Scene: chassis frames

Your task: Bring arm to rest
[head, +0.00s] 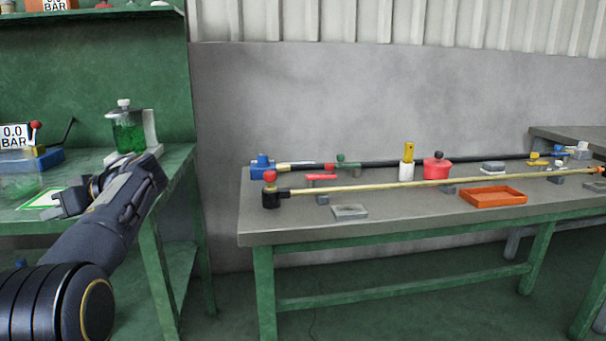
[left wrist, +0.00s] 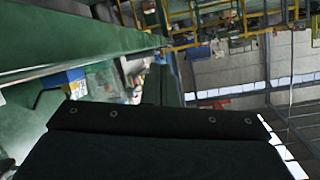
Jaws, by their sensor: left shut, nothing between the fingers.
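My left arm (head: 112,225) reaches up from the lower left in the head view. My left gripper (head: 66,204) is at its far end, in front of the green bench at the left. It is shut and holds nothing. A green-edged white card (head: 42,199) lies on that bench close to the gripper. My right gripper is not in view.
The green bench (head: 178,160) holds a jar of green liquid (head: 128,132) and a 0.0 BAR gauge (head: 14,136). The grey table (head: 300,226) at the right carries long rods, a red pot (head: 436,168) and an orange tray (head: 494,197). A floor gap separates the benches.

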